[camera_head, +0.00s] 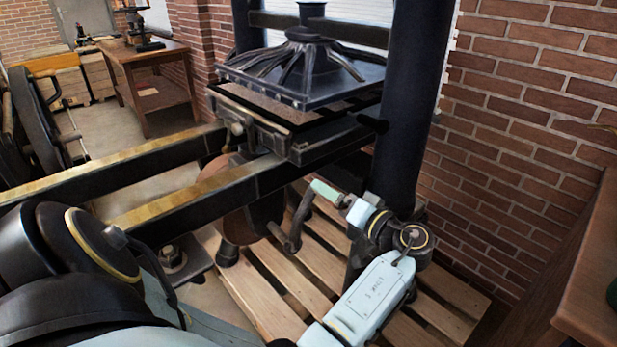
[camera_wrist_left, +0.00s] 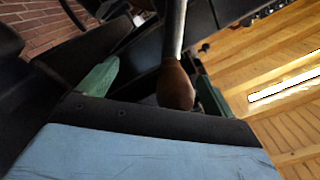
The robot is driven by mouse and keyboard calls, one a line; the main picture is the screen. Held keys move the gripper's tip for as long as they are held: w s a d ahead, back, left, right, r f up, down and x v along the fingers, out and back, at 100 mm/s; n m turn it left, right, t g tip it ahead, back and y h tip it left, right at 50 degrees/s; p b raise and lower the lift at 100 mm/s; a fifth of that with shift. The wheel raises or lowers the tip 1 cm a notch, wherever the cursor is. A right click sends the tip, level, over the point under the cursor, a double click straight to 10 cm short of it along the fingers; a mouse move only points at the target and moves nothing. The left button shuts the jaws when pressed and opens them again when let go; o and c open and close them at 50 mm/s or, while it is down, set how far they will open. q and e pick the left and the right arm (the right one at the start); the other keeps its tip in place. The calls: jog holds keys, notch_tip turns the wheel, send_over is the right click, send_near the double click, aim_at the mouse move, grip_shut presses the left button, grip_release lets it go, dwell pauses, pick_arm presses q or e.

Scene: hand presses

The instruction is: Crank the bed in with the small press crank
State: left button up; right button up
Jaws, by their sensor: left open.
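The small press crank (camera_head: 296,222) is a dark bent arm below the rails, beside a round brown drum (camera_head: 246,215). My left gripper (camera_head: 331,192), with green fingertips, is at the crank's upper end in the head view. In the left wrist view its fingers (camera_wrist_left: 157,88) are apart. A brown knob on a metal rod (camera_wrist_left: 175,86) shows between them, seemingly the crank handle; contact cannot be told. The flat bed (camera_head: 262,128) sits on the rails, under the black platen (camera_head: 300,75). My right gripper is not in view.
Two long rails (camera_head: 105,172) run left from the press. A thick black column (camera_head: 405,110) stands close behind my left wrist. A wooden pallet (camera_head: 262,300) lies below, a brick wall (camera_head: 530,120) is at right, and a wooden table edge (camera_head: 585,285) is at far right.

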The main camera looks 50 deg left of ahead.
pick_arm(q)
jog(key=d+b, duration=0.1)
jog(key=d, duration=0.7)
jog(key=shift+s+b, duration=0.15)
jog(key=shift+b, duration=0.15)
dwell(0.5)
